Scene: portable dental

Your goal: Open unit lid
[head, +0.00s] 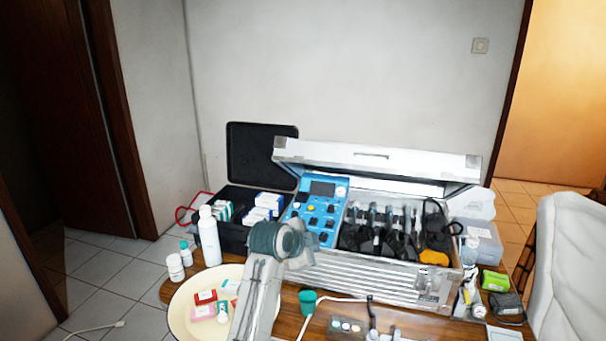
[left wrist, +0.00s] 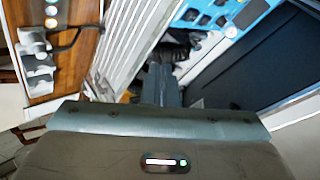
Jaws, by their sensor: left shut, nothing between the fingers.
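The unit is a silver metal case (head: 350,278) on the wooden table. Its lid (head: 420,164) is raised at the back, with its handle edge facing me, and the inside is exposed. Inside are a blue control panel (head: 319,190) on the left and several black-based handpieces on the right. My left gripper (head: 308,245) is at the case's front left, in front of the blue panel and below the lid. Its closed fingers (left wrist: 161,84) also show in the left wrist view, empty, near the ribbed case wall (left wrist: 130,38). My right gripper is out of view.
An open black case (head: 262,150) stands behind left. A white bottle (head: 209,237) and small jars stand left of my arm. A round cream tray (head: 182,318) with small boxes is at the front left. Clear boxes and small packets crowd the right; a white chair (head: 570,260) stands beyond.

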